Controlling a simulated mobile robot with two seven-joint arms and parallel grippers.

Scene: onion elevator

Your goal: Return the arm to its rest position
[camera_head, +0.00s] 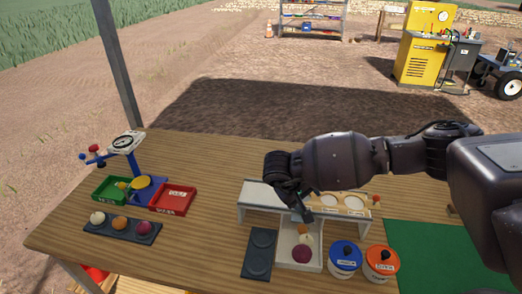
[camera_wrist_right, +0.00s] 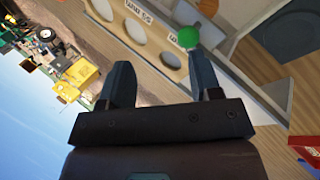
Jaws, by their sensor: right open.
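My right arm reaches in from the right in the head view. Its dark gripper (camera_head: 299,207) points down over the white elevator stand (camera_head: 262,196), above the tray in the stand's middle. In the right wrist view the two fingers (camera_wrist_right: 163,78) are apart with nothing between them. Behind them are the stand's panel with round holes and labels (camera_wrist_right: 138,32) and a green knob (camera_wrist_right: 188,37). A red onion (camera_head: 301,254) and smaller pale and orange ones lie in the white tray (camera_head: 286,252), partly hidden by the gripper. My left gripper is not in view.
A green mat (camera_head: 430,255) lies right. A scale (camera_head: 126,142), green bin (camera_head: 110,190), red bin (camera_head: 172,198) and three-onion holder (camera_head: 152,238) are left.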

